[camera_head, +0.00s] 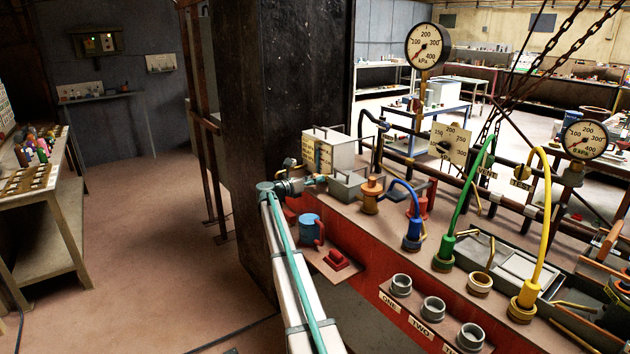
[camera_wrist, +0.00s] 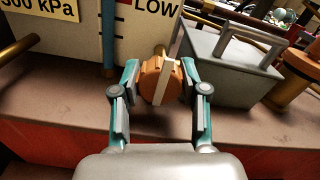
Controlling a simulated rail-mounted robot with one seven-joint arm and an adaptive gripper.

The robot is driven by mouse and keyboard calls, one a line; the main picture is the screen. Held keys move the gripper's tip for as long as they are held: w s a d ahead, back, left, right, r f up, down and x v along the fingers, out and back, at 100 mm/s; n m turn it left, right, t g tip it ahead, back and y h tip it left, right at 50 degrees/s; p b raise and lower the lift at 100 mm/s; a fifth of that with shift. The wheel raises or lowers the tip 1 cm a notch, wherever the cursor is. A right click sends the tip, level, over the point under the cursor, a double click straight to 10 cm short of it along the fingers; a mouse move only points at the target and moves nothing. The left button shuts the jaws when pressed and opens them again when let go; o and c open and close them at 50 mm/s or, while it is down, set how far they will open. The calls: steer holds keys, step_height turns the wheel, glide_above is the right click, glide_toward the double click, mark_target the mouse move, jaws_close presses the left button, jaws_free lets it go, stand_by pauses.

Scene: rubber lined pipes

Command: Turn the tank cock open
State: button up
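The tank (camera_head: 335,140) is a pale box at the edge of the red bench in the head view. In the wrist view the tank (camera_wrist: 85,45) fills the upper left, with a blue level tube and the word LOW. The tank cock (camera_wrist: 148,80) is a round orange-brown knob low on its front, with a pale bar across it standing nearly upright, slightly tilted. My gripper (camera_wrist: 159,72) is open, one finger on each side of the cock; I cannot tell whether either finger touches it. In the head view my gripper (camera_head: 311,181) is small and the cock is hard to make out.
A grey lidded box (camera_wrist: 228,65) stands close right of the cock. A blue mug (camera_head: 309,227) and a red block (camera_head: 336,259) sit on a lower ledge. Hoses, gauges and three grey sockets line the bench to the right. A dark column (camera_head: 262,90) rises behind my gripper.

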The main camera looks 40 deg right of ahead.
steer(key=c, duration=0.5)
steer(key=shift+n, duration=0.5)
steer(key=n, duration=0.2)
steer(key=shift+n+p, duration=0.3)
steer(key=shift+n, duration=0.1)
steer(key=n+p, duration=0.1)
steer(key=n, duration=0.2)
steer(key=shift+n, duration=0.4)
steer(key=n+p, duration=0.3)
steer(key=n, duration=0.2)
steer(key=n+p, duration=0.3)
steer(key=n, duration=0.2)
steer(key=shift+f, duration=0.1)
steer(key=shift+n, duration=0.3)
